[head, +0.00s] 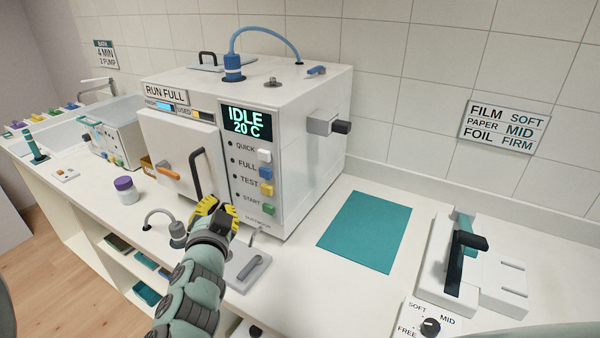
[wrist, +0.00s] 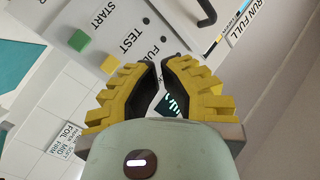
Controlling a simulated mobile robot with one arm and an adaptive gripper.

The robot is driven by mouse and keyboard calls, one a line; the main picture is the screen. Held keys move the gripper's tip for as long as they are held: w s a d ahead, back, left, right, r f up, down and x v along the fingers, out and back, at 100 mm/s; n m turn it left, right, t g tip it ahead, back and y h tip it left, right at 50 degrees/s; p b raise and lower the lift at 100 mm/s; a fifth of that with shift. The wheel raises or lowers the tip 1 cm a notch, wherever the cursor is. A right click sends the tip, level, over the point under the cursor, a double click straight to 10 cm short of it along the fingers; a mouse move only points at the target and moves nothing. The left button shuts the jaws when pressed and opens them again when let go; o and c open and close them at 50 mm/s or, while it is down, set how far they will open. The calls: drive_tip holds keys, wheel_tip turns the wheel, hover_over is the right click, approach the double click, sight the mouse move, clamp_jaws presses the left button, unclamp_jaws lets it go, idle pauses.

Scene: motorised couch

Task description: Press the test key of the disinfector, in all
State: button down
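The white disinfector (head: 300,110) stands on the counter; its display (head: 247,122) reads "IDLE 20 C". The yellow test key (head: 266,188) is in the front key column, between the blue full key (head: 265,173) and the green start key (head: 268,209). In the wrist view the yellow test key (wrist: 111,64) and green start key (wrist: 79,40) lie left of the fingertips. My gripper (head: 217,203) has yellow ribbed fingers, with tips drawn together and nothing held. It is in front of the panel, left of the test key, apart from it.
The closed door (head: 180,150) has a black handle (head: 197,175) close to my gripper. A white bottle with a purple lid (head: 126,190) stands left. A teal mat (head: 367,231) and a sealer-like device (head: 465,260) are right. A grey-handled plate (head: 248,266) lies in front.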

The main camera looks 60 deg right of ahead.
sight(267, 190)
drive_tip(key=f, duration=0.1)
drive_tip(key=f+b, duration=0.1)
drive_tip(key=y, duration=0.1)
drive_tip(key=shift+s+d+f, duration=0.2)
drive_tip(key=shift+s+f, duration=0.1)
drive_tip(key=shift+f, duration=0.1)
drive_tip(key=d+b, duration=0.1)
drive_tip(key=d, duration=0.7)
drive_tip(key=shift+w+d+b, duration=0.35)
drive_tip(key=shift+d+b, duration=0.05)
drive_tip(key=c, duration=1.7)
unclamp_jaws()
drive_tip(key=shift+w+a, duration=0.1)
clamp_jaws()
drive_tip(key=shift+d, duration=0.4)
